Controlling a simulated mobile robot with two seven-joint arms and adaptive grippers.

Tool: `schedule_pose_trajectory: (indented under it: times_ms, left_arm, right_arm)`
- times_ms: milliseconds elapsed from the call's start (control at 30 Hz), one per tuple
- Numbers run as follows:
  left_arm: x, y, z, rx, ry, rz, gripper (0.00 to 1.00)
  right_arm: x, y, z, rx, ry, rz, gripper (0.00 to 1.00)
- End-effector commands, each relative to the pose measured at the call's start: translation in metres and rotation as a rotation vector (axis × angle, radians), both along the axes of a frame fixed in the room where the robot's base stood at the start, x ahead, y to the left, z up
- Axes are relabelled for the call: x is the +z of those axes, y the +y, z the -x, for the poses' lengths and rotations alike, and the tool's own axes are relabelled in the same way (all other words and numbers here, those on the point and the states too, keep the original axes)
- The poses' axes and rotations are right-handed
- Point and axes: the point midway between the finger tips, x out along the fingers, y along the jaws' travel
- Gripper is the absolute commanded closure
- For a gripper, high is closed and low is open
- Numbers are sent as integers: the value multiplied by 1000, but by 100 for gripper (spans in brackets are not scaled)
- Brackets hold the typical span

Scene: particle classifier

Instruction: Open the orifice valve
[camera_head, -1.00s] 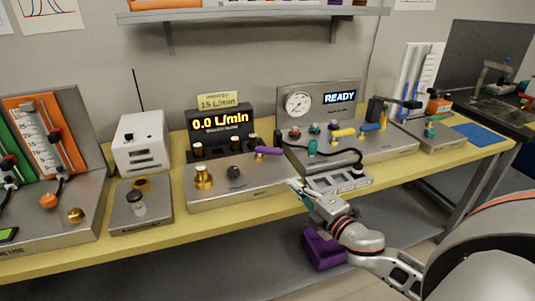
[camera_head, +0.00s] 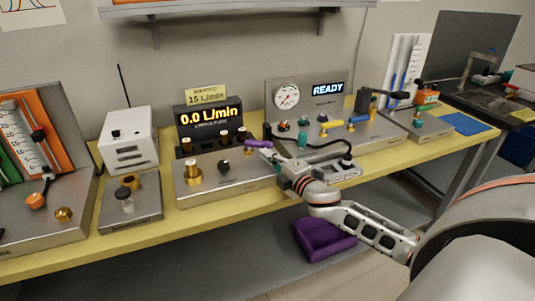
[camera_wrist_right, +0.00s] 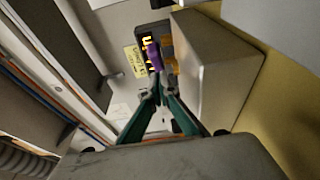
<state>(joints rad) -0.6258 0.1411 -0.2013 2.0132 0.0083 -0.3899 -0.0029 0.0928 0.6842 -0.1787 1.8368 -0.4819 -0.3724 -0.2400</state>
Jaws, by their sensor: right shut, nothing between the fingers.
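A grey flow box (camera_head: 222,180) on the bench has a display (camera_head: 210,118) reading 0.0 L/min. A purple lever handle (camera_head: 257,143) sits at its right end, pointing right; it also shows in the wrist view (camera_wrist_right: 153,57). I cannot read which control is labelled as the orifice valve. My right gripper (camera_head: 270,154) is shut and empty, just right of and below the purple lever. In the wrist view its green-sided fingers (camera_wrist_right: 161,82) meet just short of the lever; whether they touch it is unclear. My left gripper is out of view.
A brass knob (camera_head: 193,172) and a black knob (camera_head: 223,166) stand on the flow box. A panel with a gauge (camera_head: 287,95) and a READY display stands to the right, with coloured levers and a black hose. A white box (camera_head: 129,141) is left.

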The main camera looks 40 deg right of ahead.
Motion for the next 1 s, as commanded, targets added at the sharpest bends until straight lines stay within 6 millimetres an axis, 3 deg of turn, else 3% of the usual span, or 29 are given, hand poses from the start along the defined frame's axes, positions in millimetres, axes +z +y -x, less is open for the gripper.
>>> schedule_pose_trajectory:
  times_ms: [700, 1000]
  left_arm:
    - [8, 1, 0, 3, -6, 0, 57]
    - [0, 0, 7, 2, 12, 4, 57]
  right_arm:
    - [3, -20, -13, -2, -2, -2, 100]
    - [0, -19, -13, 0, 0, -1, 100]
